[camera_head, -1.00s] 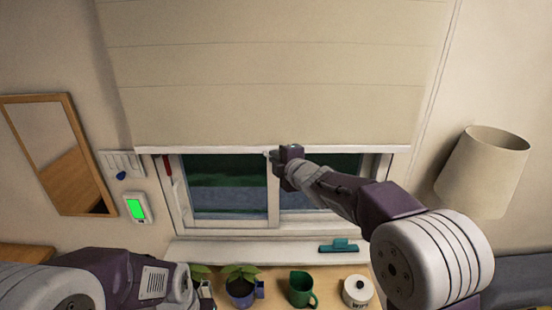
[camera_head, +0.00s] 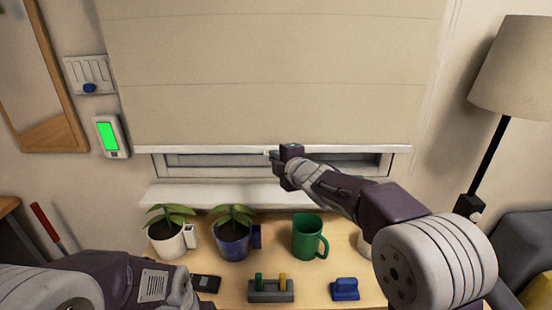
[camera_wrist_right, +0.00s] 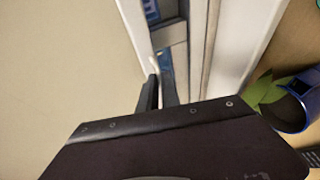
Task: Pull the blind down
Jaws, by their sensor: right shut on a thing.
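The beige blind (camera_head: 270,70) hangs over the window and covers most of it. Its pale bottom bar (camera_head: 215,149) is just above the sill, with a narrow strip of window frame (camera_head: 185,161) showing below. My right gripper (camera_head: 274,154) is shut on the bar near its middle. In the right wrist view, the gripper fingers (camera_wrist_right: 158,92) are at the edge of the blind (camera_wrist_right: 70,70), and the window shows beyond. My left arm is at the lower left of the head view; its gripper (camera_head: 190,295) is low by the table, and its fingers cannot be made out.
Below the white sill (camera_head: 210,195), a wooden table (camera_head: 335,245) holds two potted plants (camera_head: 168,235), a green mug (camera_head: 308,237), a blue object (camera_head: 345,288) and a grey block with pegs (camera_head: 270,290). A lamp (camera_head: 515,65) stands at right.

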